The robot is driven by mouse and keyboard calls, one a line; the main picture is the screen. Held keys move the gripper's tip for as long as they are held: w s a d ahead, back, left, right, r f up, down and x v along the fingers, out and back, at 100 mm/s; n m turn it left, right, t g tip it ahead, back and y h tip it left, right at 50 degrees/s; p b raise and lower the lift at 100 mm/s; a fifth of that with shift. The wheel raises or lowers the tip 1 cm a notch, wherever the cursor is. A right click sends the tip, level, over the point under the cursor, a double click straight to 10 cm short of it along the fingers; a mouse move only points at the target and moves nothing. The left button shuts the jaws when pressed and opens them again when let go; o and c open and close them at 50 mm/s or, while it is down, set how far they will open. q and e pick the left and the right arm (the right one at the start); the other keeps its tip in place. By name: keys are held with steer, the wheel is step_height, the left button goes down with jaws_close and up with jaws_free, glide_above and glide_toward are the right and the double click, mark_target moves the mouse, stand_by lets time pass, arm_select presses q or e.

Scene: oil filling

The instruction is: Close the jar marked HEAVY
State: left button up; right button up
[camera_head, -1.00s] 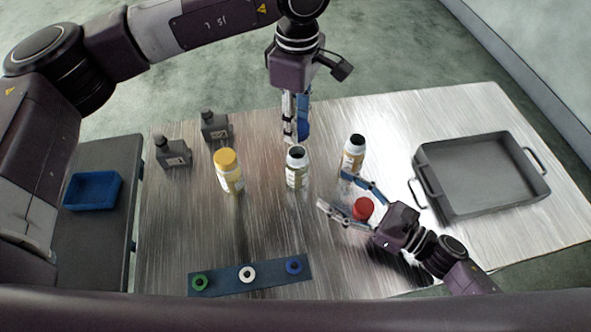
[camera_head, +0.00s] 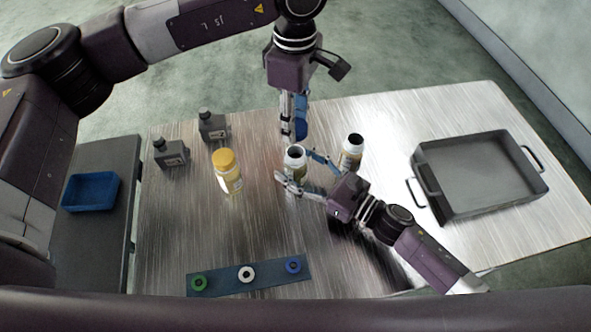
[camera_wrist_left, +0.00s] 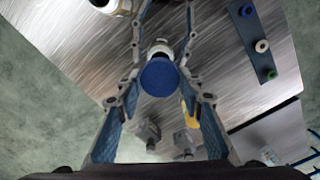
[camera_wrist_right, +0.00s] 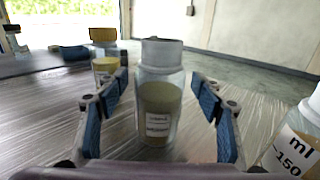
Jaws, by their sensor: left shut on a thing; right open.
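My left gripper (camera_head: 293,132) hangs above and behind the middle jar, shut on a round blue lid (camera_wrist_left: 159,77). The middle jar (camera_head: 295,158) stands upright with an open, uncovered mouth. My right gripper (camera_head: 298,171) is open, with its fingers on either side of this jar (camera_wrist_right: 158,105); gaps show between fingers and glass. A second uncovered jar (camera_head: 352,152) stands to the right. A third jar (camera_head: 229,178), left, wears a yellow lid (camera_head: 224,160). The labels are too small or cut off to show which jar reads HEAVY.
Two dark bottles (camera_head: 171,152) (camera_head: 212,126) stand back left. A grey handled tray (camera_head: 478,212) is at right. A blue strip (camera_head: 220,281) with green, white and blue rings lies in front. A blue bin (camera_head: 91,192) sits on the side table. Mid-front table is clear.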

steer(key=shift+w+a, duration=0.1)
steer(key=shift+a, duration=0.05)
jaws_close()
arm_select(q)
glide_above(295, 152)
steer(key=shift+f, duration=2.45)
